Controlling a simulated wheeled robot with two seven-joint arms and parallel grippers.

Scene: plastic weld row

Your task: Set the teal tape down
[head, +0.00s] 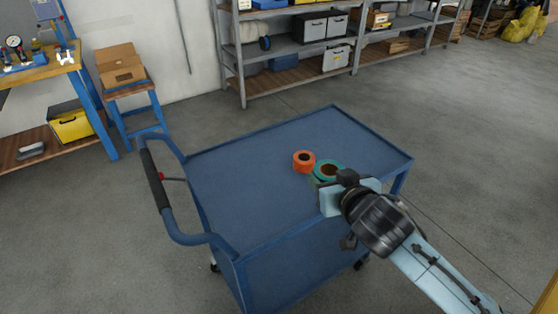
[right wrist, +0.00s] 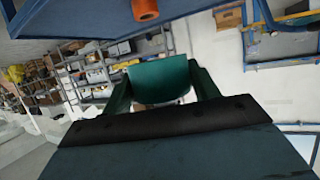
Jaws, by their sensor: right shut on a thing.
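The teal tape (head: 327,169) is a roll with a dark hollow middle, over the right part of the blue cart top in the head view. My right gripper (head: 321,181) is shut on it. In the right wrist view the teal tape (right wrist: 160,78) sits between the two fingers of the gripper (right wrist: 163,88). I cannot tell whether the tape touches the cart top. An orange tape roll (head: 304,161) stands on the cart just left of the teal one. It also shows at the top of the right wrist view (right wrist: 145,9). My left gripper is not in view.
The blue cart (head: 240,173) has a raised rim and a handle (head: 154,180) at its left. Its top is clear left of the tapes. Grey shelving (head: 290,45) stands at the back, and a stool with cardboard boxes (head: 121,68) is at the back left.

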